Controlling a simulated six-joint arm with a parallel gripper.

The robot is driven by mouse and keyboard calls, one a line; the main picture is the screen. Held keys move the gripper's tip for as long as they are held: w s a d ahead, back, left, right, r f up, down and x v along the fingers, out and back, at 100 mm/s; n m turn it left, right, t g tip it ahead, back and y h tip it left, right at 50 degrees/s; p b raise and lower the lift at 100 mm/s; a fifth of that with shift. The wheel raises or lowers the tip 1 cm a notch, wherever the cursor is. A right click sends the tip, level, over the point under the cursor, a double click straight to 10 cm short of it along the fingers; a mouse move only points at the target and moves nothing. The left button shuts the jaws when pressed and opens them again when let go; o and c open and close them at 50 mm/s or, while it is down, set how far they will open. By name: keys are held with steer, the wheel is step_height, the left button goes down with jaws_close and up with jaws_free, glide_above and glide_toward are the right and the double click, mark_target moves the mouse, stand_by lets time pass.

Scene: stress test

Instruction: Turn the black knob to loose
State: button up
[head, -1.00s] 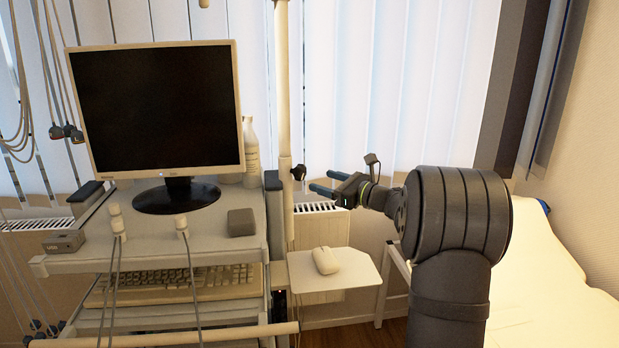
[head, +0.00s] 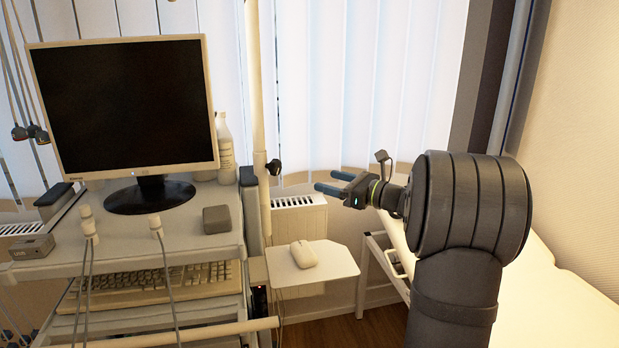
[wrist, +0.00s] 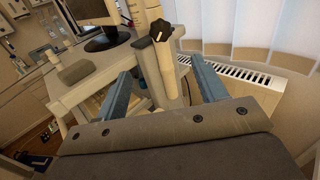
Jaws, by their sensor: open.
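The black knob (head: 274,167) sits on the side of a cream vertical pole (head: 259,120), beside the monitor cart. In the wrist view the knob (wrist: 161,30) has a lobed rim and shows above and between my fingers, beyond their tips. My gripper (head: 328,182) is to the right of the knob in the head view, its two blue fingers pointing left toward the pole. In the wrist view my gripper (wrist: 160,68) is open, with its fingers spread apart and nothing held. The fingers do not touch the knob.
A monitor (head: 122,105) stands on the cart to the left. A small shelf (head: 325,268) with a white mouse (head: 303,254) is below my gripper. A radiator (head: 300,215) and window blinds are behind. A white bed (head: 560,290) is at right.

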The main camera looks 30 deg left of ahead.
mark_target(278, 167)
steer(key=shift+m, duration=0.3)
steer(key=a, duration=1.7)
steer(key=shift+w+r, duration=0.1)
steer(key=c, duration=0.9)
steer(key=shift+c, duration=0.2)
